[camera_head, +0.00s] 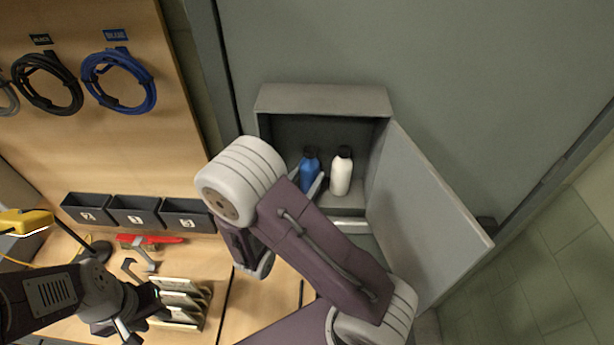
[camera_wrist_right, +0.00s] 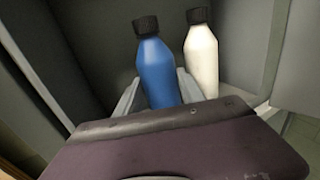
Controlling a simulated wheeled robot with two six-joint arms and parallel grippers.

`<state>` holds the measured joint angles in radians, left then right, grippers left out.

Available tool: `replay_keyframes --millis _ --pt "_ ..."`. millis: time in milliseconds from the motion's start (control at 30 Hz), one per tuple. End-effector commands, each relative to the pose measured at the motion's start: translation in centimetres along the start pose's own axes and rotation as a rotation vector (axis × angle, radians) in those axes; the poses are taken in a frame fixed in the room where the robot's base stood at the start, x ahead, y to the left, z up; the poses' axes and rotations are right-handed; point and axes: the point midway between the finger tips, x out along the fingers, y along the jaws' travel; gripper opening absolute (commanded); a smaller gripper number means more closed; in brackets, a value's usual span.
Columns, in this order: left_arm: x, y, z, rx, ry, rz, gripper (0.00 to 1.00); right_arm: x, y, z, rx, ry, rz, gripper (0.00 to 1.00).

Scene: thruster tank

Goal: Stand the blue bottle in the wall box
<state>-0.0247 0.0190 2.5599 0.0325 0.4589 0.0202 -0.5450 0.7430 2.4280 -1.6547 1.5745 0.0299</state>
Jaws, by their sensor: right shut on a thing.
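The blue bottle (camera_head: 309,167) with a black cap is inside the open grey wall box (camera_head: 322,99), left of a white bottle (camera_head: 341,172). My right gripper (camera_head: 307,181) reaches into the box and is shut on the blue bottle. In the right wrist view the blue bottle (camera_wrist_right: 157,68) is between the two grey fingers, roughly upright, with a small gap to the white bottle (camera_wrist_right: 202,52). Its base is hidden, so I cannot tell whether it touches the box floor. My left gripper (camera_head: 126,330) is low at the left, partly cut off; its jaws are unclear.
The box door (camera_head: 425,215) hangs open to the right. Coiled black (camera_head: 47,84) and blue (camera_head: 119,82) cables hang on the wooden panel. Dark bins (camera_head: 136,212), a red-handled tool (camera_head: 150,239) and a slotted rack (camera_head: 182,302) are at the lower left.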

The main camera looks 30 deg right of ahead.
Motion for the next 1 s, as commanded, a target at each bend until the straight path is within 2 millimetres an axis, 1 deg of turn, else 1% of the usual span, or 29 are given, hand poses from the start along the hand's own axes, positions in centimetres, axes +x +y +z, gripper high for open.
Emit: replay_keyframes --millis 33,67,100,133,433,533,567,667,700,900,1000 --pt "0.3 0.0 0.0 0.000 0.000 0.000 0.36 0.0 0.0 -0.3 0.000 -0.001 0.000 0.00" --pt "0.3 0.0 0.0 0.000 0.000 0.000 0.36 0.0 0.0 -0.3 0.000 0.000 0.000 0.48" --pt "0.2 0.0 0.0 0.000 0.000 0.000 0.36 0.0 0.0 -0.2 0.000 0.000 0.000 0.60" --pt "0.2 0.0 0.0 0.000 0.000 0.000 0.36 0.0 0.0 -0.2 0.000 0.000 0.000 0.68" --pt "0.1 0.0 0.0 0.000 0.000 0.000 0.36 0.0 0.0 -0.1 0.000 0.000 0.000 0.68" --pt "-0.6 0.0 -0.1 0.000 0.000 0.000 0.36 -0.1 0.0 0.7 0.000 0.000 0.000 0.68" --pt "0.1 0.0 0.0 0.000 0.000 0.000 0.36 -0.5 0.1 0.2 0.000 0.000 0.003 0.68" --pt "1.0 0.0 0.1 0.000 0.000 0.000 0.36 -2.5 0.2 -0.1 0.002 0.000 0.008 0.68" --pt "1.4 0.0 0.1 0.000 0.000 0.000 0.36 -3.4 0.2 -0.2 0.002 0.001 0.009 0.68" --pt "2.8 -0.1 0.3 0.000 0.000 0.000 0.36 -8.5 0.2 -0.1 0.004 0.001 0.008 0.68" --pt "3.2 -0.1 0.3 0.000 0.000 0.000 0.36 -10.3 0.2 0.0 0.002 0.000 0.006 0.68"
